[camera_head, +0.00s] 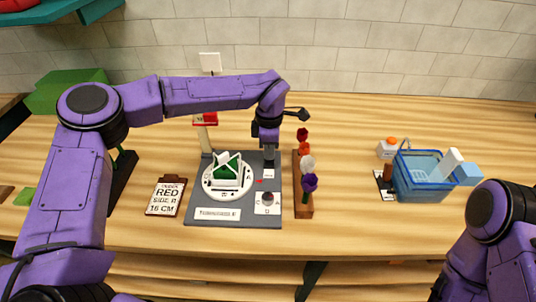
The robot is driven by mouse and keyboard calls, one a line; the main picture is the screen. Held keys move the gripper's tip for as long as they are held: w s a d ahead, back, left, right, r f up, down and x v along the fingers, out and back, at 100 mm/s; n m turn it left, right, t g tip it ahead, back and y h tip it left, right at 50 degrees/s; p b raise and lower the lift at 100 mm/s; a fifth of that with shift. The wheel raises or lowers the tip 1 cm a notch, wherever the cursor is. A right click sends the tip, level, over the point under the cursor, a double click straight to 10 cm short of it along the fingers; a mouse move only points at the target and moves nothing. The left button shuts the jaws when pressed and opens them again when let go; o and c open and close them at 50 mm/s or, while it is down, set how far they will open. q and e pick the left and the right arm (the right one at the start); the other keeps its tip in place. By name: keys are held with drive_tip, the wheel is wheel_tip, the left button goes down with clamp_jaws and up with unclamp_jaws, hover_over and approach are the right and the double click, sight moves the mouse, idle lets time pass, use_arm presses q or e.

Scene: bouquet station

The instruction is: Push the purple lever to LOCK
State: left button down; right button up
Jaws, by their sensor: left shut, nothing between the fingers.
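The grey station base (235,217) stands on the table in the middle, with a white round plate (208,190) carrying a green and white holder (228,170). On its right side are a small white label (268,174), a red mark (259,182) and a dark knob (267,199) on a white plate. I cannot make out a purple lever or the word LOCK; my left gripper covers part of the base's right side. My left gripper (269,160) points down over that far right part, shut and empty. Whether it touches anything is unclear. My right gripper is out of view.
A wooden rack (303,208) with red, orange, white and purple flowers stands close right of the base. A clipboard (166,196) lies left of it. A blue basket (424,190) stands farther right. The table between rack and basket is clear.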

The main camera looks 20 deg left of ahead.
use_arm(q)
drive_tip(key=shift+w+a+r, duration=0.2)
drive_tip(key=shift+w+r, duration=0.2)
drive_tip(key=shift+r, duration=0.05)
drive_tip(key=shift+s+r+p, duration=0.1)
drive_tip(key=shift+r+p, duration=0.15)
drive_tip(key=shift+p, duration=0.35)
wheel_tip(320, 180, up, 3)
drive_tip(key=p, duration=0.3)
drive_tip(key=shift+d+f, duration=0.1)
drive_tip(key=shift+f, duration=0.1)
drive_tip(key=r+p, duration=0.2)
drive_tip(key=p, duration=0.1)
drive_tip(key=shift+s+r, duration=0.2)
drive_tip(key=shift+r, duration=0.2)
